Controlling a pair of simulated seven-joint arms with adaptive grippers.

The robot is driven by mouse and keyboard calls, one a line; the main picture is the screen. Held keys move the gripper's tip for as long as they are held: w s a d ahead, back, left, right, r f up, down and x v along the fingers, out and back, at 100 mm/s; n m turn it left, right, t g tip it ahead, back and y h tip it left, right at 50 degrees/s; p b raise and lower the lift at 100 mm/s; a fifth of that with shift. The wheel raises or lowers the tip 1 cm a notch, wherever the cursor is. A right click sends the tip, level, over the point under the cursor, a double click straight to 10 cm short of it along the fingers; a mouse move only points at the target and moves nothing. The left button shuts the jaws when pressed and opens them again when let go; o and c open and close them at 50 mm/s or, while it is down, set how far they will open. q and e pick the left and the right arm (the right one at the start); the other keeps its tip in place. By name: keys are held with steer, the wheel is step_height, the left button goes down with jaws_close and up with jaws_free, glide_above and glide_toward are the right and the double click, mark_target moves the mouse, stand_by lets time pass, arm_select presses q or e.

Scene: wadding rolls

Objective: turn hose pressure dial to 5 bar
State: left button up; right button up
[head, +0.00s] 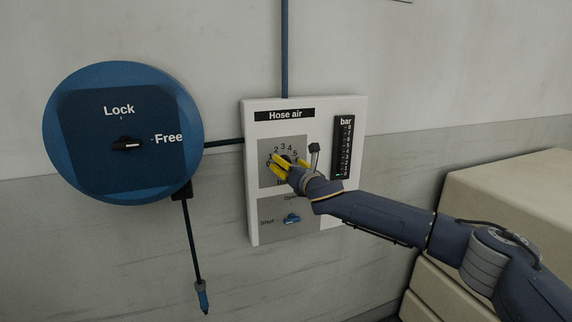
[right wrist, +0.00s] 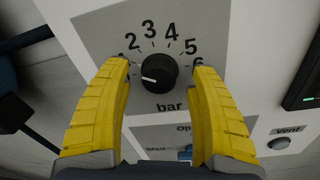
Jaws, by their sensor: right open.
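The black pressure dial (right wrist: 157,73) sits on the grey scale of the white "Hose air" panel (head: 254,184). In the right wrist view its white mark points left and slightly down, towards the low end of the scale. Numbers 2 to 5 read clearly; the left finger covers the low end. My right gripper (right wrist: 163,78) is open, its yellow fingers on either side of the dial with small gaps visible. In the head view the right gripper (head: 290,164) partly hides the dial. The bar gauge (head: 343,147) shows a small green light at its bottom. My left gripper is out of view.
Below the dial is a blue Open/Shut valve knob (head: 292,219). A Vent button (right wrist: 279,143) is at the panel's lower right in the wrist view. A blue hose reel (head: 72,173) with a Lock/Free switch (head: 126,145) hangs to the left. Beige drawers (head: 500,180) stand at right.

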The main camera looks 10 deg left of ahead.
steer(key=shift+w+a, duration=0.4)
steer(key=shift+w, duration=0.15)
steer(key=c, duration=1.3)
